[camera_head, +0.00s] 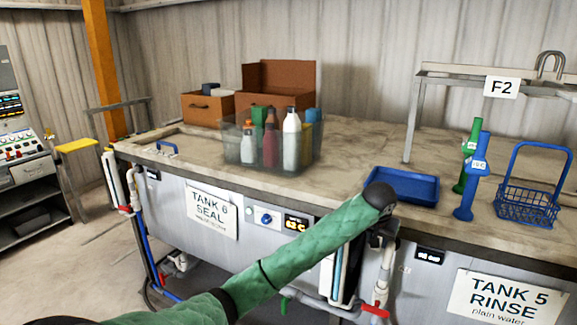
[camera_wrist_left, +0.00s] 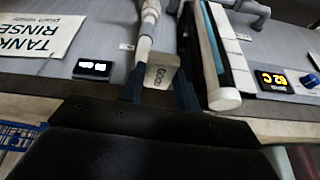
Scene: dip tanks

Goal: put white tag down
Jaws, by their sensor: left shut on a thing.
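The white tag (camera_wrist_left: 160,77) shows in the left wrist view as a small pale plate with dark marks. My left gripper (camera_wrist_left: 158,88) is shut on it, with a dark finger on each side. In the head view my left arm reaches in from the lower left, and its gripper (camera_head: 384,238) points down at the front of the tank counter, between the Tank 6 and Tank 5 signs. I cannot make out the tag in the head view. My right gripper is in neither view.
A blue tray (camera_head: 403,186) lies on the counter (camera_head: 350,150) behind my gripper. A blue basket (camera_head: 528,205) and a clear bin (camera_head: 240,152) of bottles stand on it too. Pipes with a red valve (camera_head: 375,311) run below. Pale rods (camera_wrist_left: 222,95) are close beside the gripper.

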